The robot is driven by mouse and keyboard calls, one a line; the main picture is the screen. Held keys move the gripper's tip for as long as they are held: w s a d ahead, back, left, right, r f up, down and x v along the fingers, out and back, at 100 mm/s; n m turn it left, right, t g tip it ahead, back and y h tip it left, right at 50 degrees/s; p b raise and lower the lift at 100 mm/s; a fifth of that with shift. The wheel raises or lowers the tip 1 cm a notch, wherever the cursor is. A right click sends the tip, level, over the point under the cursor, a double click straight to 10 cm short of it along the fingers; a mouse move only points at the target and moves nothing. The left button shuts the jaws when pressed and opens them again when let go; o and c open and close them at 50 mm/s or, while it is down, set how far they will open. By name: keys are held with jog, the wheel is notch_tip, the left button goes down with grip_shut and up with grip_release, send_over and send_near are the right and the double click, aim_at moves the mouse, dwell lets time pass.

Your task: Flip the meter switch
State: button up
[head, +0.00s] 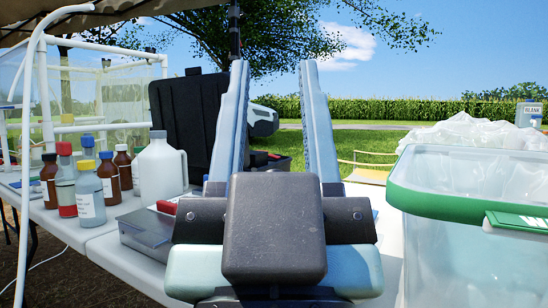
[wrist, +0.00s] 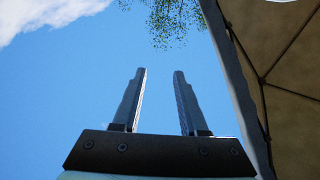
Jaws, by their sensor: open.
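My gripper (head: 274,66) is in the middle of the head view, with its two pale fingers pointing up and apart. It is open with nothing between the fingers. In the wrist view the gripper (wrist: 160,72) is also empty, against blue sky. I cannot make out a meter or its switch for certain in either view. A grey box (head: 146,238) with a red part on it lies on the table just left of my gripper, partly hidden by it. I cannot tell whether this box is the meter.
Several bottles, a white jug (head: 160,172) and a black case (head: 186,125) stand on the white table (head: 105,245) at left. A clear bin with a green rim (head: 420,200) stands close at right. A canopy (wrist: 290,90) shows overhead in the wrist view.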

jog(key=shift+r, duration=0.25)
jog(key=c, duration=0.5)
notch_tip(320, 180, up, 52)
jog(key=p, duration=5.2)
jog(key=shift+f, duration=0.25)
grip_shut()
jog(key=shift+f, duration=0.1)
jog(key=shift+a, duration=0.1)
